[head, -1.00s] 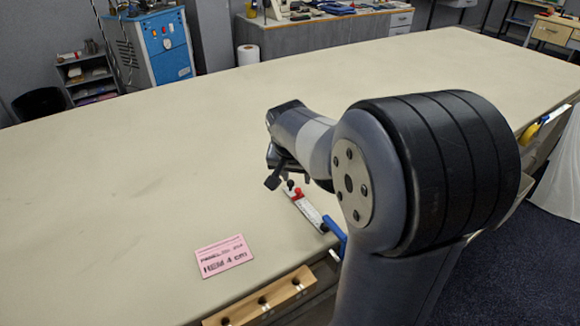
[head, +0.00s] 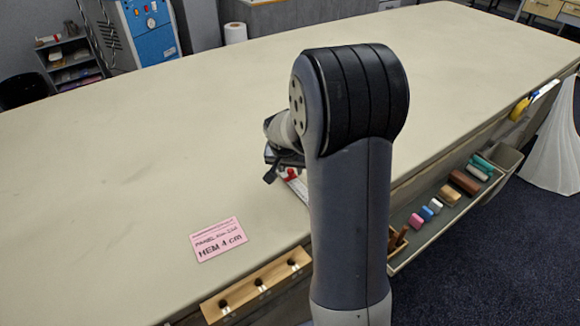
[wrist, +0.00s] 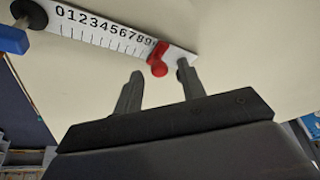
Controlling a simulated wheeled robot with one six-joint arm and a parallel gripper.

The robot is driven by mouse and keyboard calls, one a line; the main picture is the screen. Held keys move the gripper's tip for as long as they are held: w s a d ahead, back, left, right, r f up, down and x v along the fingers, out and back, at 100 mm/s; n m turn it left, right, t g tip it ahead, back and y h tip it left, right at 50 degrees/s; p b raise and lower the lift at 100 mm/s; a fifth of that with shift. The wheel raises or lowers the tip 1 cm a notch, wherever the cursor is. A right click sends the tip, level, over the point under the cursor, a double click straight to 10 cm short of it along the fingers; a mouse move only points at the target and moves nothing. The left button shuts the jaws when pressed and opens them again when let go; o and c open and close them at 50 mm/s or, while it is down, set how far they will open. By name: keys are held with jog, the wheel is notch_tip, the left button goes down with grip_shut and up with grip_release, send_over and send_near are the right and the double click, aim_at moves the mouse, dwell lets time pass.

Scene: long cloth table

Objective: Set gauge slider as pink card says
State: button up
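The pink card (head: 218,239) lies flat on the table and its large line appears to read HEM 4 cm. The gauge (head: 299,188) is a white strip, partly hidden behind my arm in the head view. In the wrist view the gauge (wrist: 100,33) shows digits from 0 at left to 9, with a blue end (wrist: 12,40) at the zero side. Its red slider (wrist: 157,60) sits just past the 9; it also shows in the head view (head: 291,174). My gripper (wrist: 160,78) is open and empty, its fingertips close to the slider with a gap between them.
A wooden rack with dark holes (head: 258,284) is fixed at the table's front edge. A tray (head: 430,232) of coloured blocks hangs along that edge, right of my arm. A yellow item (head: 520,107) is farther along. The tabletop left and behind is clear.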

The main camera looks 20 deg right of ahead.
jog(key=shift+f, duration=0.1)
jog(key=shift+c, duration=0.4)
grip_shut()
